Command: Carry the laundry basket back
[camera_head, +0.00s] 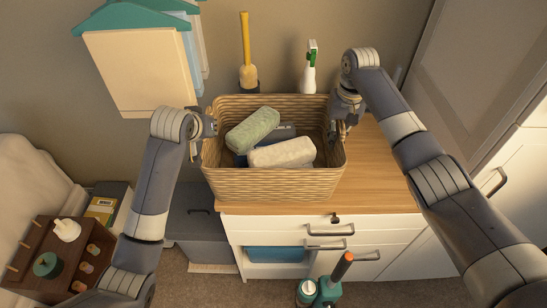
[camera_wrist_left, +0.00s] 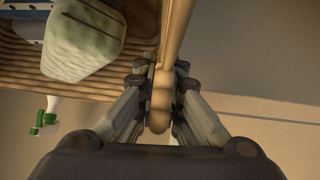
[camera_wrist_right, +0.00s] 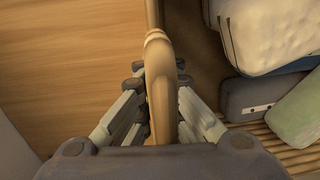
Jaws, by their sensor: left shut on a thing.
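The woven laundry basket (camera_head: 275,185) is upright at the left end of the wooden counter top; whether it rests there or hangs just above is unclear. It holds a rolled green towel (camera_head: 253,130), a rolled white towel (camera_head: 282,153) and something blue, partly hidden beneath. My left gripper (camera_head: 211,125) is at the basket's left side, shut on its handle (camera_wrist_left: 160,102). My right gripper (camera_head: 336,130) is at the right side. In the right wrist view its fingers straddle the other handle (camera_wrist_right: 158,58); whether they press on it is unclear.
The counter (camera_head: 380,165) is bare right of the basket. A yellow-handled brush (camera_head: 246,50) and a white spray bottle (camera_head: 309,75) stand behind. Clothes (camera_head: 140,70) hang at the back left. A grey box (camera_head: 195,225) and wooden caddy (camera_head: 45,255) are lower left.

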